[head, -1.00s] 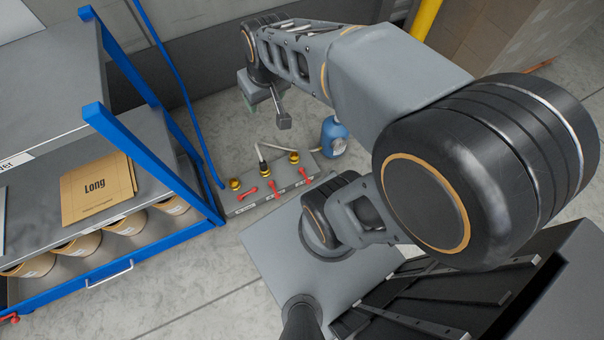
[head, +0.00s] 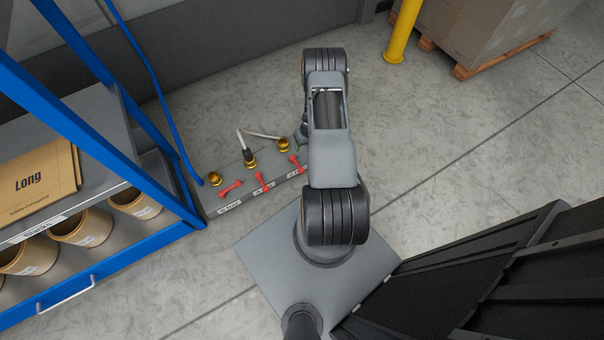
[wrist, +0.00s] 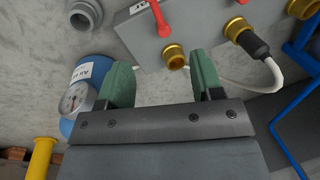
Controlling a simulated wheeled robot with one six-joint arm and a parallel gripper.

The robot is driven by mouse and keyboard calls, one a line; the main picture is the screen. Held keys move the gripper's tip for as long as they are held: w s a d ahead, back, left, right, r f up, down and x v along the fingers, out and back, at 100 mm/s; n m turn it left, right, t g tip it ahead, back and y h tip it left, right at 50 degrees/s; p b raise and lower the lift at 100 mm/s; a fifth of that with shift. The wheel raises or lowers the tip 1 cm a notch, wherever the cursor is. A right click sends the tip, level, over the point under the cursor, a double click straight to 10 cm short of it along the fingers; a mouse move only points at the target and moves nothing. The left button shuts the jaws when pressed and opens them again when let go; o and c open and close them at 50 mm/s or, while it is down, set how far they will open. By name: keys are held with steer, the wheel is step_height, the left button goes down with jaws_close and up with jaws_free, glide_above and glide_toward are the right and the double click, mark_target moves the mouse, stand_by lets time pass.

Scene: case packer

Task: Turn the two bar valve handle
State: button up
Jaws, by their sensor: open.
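A grey valve panel (head: 240,202) lies on the floor in the head view, with three red handles: left (head: 230,188), middle (head: 260,181) and right (head: 296,163). Each has a brass fitting behind it. The labels are too small to read, so I cannot tell which handle is two bar. In the wrist view, one red handle (wrist: 160,18) and a brass fitting (wrist: 175,57) lie beyond my gripper (wrist: 163,78). Its green fingers are open, with nothing between them, apart from the handle. In the head view my arm largely hides the gripper, near the panel's right end.
A blue air cylinder (wrist: 88,72) with a gauge stands left in the wrist view. A pale hose (wrist: 265,85) runs from a black connector. A blue-framed shelf (head: 175,228) stands left of the panel; a yellow post (head: 403,32) is behind.

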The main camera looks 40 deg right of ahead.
steer(key=b, duration=0.1)
glide_toward(302, 168)
steer(key=f+b, duration=0.1)
steer(key=f, duration=0.2)
steer(key=a+f+b, duration=0.1)
steer(key=f, duration=0.3)
steer(key=a+f+b, duration=0.1)
steer(key=f+b, duration=0.1)
steer(key=f, duration=0.1)
steer(key=shift+w+f, duration=0.2)
steer(key=shift+w, duration=0.1)
jaws_close()
